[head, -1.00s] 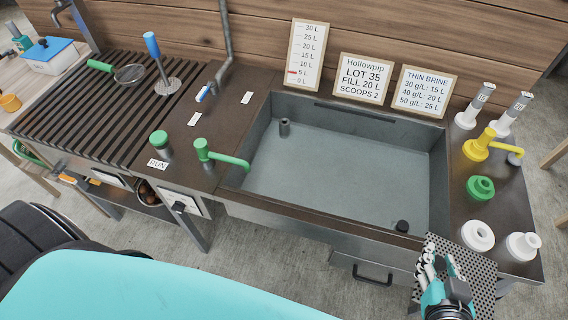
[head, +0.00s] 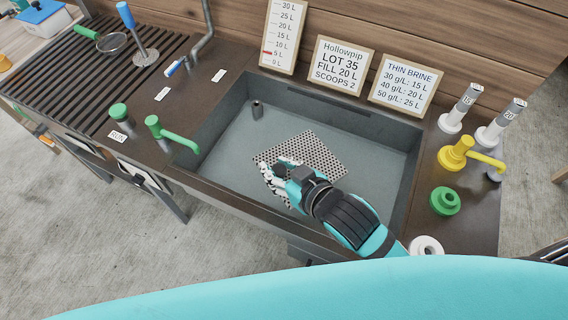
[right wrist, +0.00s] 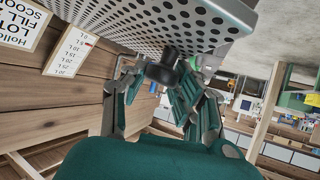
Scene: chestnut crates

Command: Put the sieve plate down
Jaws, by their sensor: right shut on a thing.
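The sieve plate (head: 318,152) is a grey metal sheet full of round holes. In the head view it shows over the middle of the sink basin (head: 228,150); how high above the floor is hard to tell. My right gripper (head: 280,172) is shut on it at its left end. In the right wrist view the plate (right wrist: 165,22) fills the top, with a black knob (right wrist: 163,68) between the fingers (right wrist: 158,88). My right arm hides the basin's front right part. My left gripper is not in view.
A green tap (head: 172,135) stands left of the basin and a yellow tap (head: 456,153) right of it.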

